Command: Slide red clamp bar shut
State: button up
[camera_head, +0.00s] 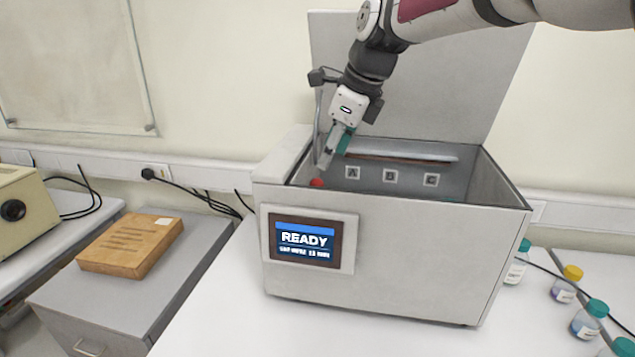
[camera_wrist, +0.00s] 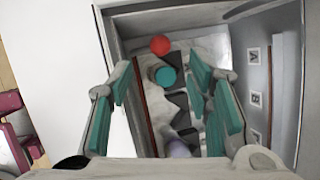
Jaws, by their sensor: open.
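The grey oil tester (camera_head: 390,250) stands on the white table with its lid raised. A round red knob (camera_head: 317,183) shows at the left end of its chamber; it also shows in the wrist view (camera_wrist: 160,45), beyond a teal round cap (camera_wrist: 165,76). A thin dark-red strip (camera_wrist: 142,105) runs along the chamber's left side in the wrist view; I cannot tell whether it is the clamp bar. My gripper (camera_head: 325,162) is open with teal finger pads, tilted down into the chamber's left end. Its fingers (camera_wrist: 160,78) frame the cap, with nothing gripped.
The raised lid (camera_head: 440,80) stands behind my gripper, and the chamber walls surround the fingers. Plates marked A, B and C (camera_head: 390,176) line the inner wall. Capped bottles (camera_head: 590,318) stand at right.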

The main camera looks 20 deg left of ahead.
aim_at(319, 180)
jog(key=p+x, duration=0.1)
jog(key=x, duration=0.9)
jog(key=shift+a+f, duration=0.15)
jog(key=shift+f, duration=0.2)
jog(key=shift+c, duration=0.3)
jog(key=shift+w, duration=0.1)
grip_shut()
